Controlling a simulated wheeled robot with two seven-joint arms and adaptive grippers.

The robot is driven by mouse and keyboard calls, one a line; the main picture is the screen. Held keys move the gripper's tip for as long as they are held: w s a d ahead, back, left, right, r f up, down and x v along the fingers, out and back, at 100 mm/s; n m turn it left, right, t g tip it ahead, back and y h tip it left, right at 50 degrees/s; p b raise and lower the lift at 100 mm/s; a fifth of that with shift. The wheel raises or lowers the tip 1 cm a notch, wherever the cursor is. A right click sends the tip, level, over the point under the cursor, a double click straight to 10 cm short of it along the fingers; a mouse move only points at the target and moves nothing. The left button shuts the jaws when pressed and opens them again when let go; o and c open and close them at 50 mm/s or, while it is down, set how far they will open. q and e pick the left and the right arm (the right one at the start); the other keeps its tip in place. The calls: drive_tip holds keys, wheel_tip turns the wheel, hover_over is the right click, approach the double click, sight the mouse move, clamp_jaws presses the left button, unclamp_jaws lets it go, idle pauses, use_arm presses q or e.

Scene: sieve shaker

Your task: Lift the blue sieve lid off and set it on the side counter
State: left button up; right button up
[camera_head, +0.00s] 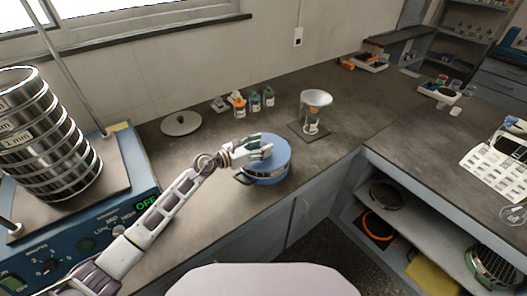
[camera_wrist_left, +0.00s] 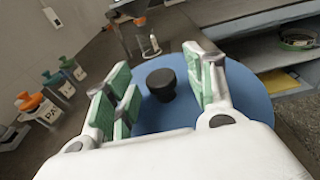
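The blue sieve lid (camera_head: 270,147) is a round disc on the side counter, with a darker blue rim or body below it. I cannot tell whether the lid rests on something. In the left wrist view the lid (camera_wrist_left: 252,92) has a black knob (camera_wrist_left: 161,84) at its middle. My left gripper (camera_head: 262,144) is over the lid. Its green-padded fingers (camera_wrist_left: 160,88) are apart, with the knob showing between them and a gap on both sides. The sieve stack (camera_head: 48,140) stands on the shaker (camera_head: 85,240) at the left. My right gripper is not in view.
A grey round lid (camera_head: 181,123) lies on the counter (camera_head: 215,150) by the wall. Several small bottles (camera_head: 254,101) stand behind the blue lid. A funnel stand (camera_head: 311,115) is to its right. Bare counter shows in front of the bottles and to the left of the lid.

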sight(261, 146)
use_arm(q)
drive_tip(key=c, duration=1.1)
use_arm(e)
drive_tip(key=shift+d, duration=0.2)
